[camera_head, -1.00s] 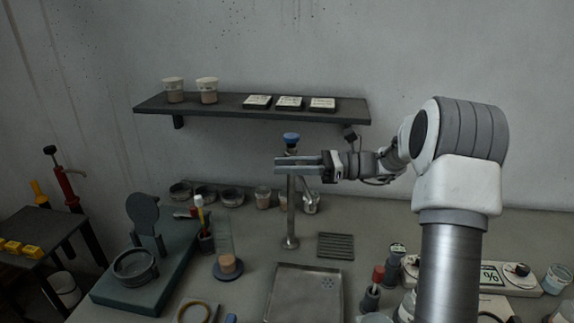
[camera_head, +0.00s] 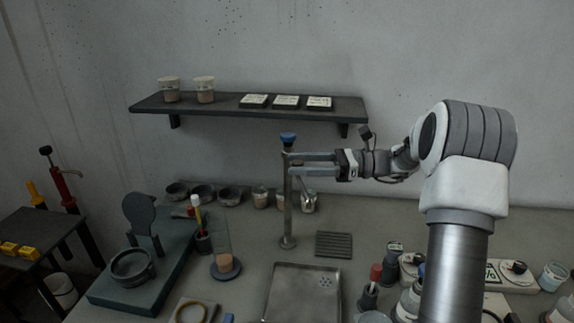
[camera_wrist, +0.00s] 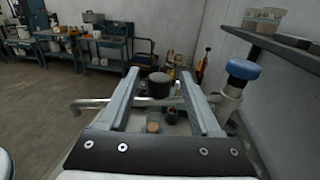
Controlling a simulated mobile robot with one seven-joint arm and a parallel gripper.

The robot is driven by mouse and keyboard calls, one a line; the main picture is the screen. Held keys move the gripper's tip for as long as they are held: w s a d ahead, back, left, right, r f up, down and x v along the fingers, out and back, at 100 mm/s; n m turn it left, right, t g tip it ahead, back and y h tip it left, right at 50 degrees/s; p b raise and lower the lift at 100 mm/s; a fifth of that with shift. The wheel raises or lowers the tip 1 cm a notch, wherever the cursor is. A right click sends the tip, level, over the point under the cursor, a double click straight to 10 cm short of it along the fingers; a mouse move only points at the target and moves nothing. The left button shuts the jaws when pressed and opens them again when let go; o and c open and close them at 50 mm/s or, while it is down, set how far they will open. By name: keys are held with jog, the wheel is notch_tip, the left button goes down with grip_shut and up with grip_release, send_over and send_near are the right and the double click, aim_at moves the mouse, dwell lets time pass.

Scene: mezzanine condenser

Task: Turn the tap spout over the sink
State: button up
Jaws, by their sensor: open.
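The tap is an upright grey metal post (camera_head: 287,215) with a blue knob (camera_head: 288,138) on top, standing behind the sink (camera_head: 276,291). The knob (camera_wrist: 243,69) is at the right in the wrist view. There the metal spout (camera_wrist: 92,103) runs leftward from the post, crossing the view of both fingers, with its end bent down left of them. My gripper (camera_head: 291,163) is open and empty, its fingers level at the upper post, pointing left in the head view. I cannot tell whether the fingers touch the tap.
A dark wall shelf (camera_head: 225,106) with tubs and flat boxes hangs behind the tap. A ribbed mat (camera_head: 334,244) lies right of the post. Bowls (camera_head: 203,194) and a green stand (camera_head: 135,290) are at left. Bottles (camera_head: 369,290) crowd the right.

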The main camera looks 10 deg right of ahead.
jog(key=s+d, duration=0.2)
jog(key=d, duration=1.1)
jog(key=shift+s+d, duration=0.2)
jog(key=shift+s, duration=0.1)
